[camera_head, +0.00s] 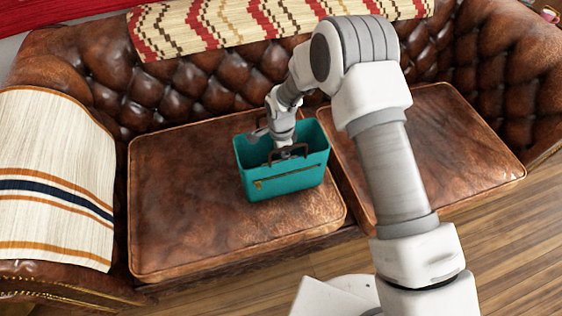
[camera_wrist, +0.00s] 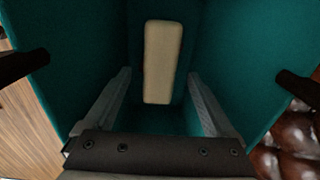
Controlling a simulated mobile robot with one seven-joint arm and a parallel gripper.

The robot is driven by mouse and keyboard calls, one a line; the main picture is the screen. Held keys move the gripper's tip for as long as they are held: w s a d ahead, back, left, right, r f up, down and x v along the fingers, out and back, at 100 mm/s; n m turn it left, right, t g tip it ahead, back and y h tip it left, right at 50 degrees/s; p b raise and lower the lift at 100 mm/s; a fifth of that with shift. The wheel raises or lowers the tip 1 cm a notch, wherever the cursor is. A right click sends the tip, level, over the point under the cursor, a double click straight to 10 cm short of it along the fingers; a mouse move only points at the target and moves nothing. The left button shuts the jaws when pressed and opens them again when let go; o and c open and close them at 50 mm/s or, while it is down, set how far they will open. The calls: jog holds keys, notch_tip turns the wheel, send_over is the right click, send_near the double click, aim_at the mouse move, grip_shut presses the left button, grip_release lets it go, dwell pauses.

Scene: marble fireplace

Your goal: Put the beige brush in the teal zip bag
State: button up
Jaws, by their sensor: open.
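The teal zip bag (camera_head: 290,182) stands open at the top on the brown leather sofa, with dark handles and a zip on its front. My gripper (camera_head: 284,150) reaches down into the bag's opening. In the wrist view, my gripper's two fingers (camera_wrist: 160,100) are spread apart inside the bag (camera_wrist: 262,50). The beige brush (camera_wrist: 162,62) lies inside the bag, beyond the fingertips and between them in the picture, not held. I see only its flat beige face. The bag's walls hide the brush in the head view.
The bag's dark handles (camera_wrist: 22,66) stand at both sides of my gripper. The left sofa cushion (camera_head: 190,190) and right cushion (camera_head: 430,150) are otherwise clear. A striped blanket (camera_head: 55,170) covers the left armrest, and a patterned throw (camera_head: 230,25) hangs over the backrest.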

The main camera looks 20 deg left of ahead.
notch_tip(320, 180, up, 8)
jog(key=p, duration=0.1)
jog(key=shift+f, duration=0.15)
jog(key=shift+p, duration=0.4)
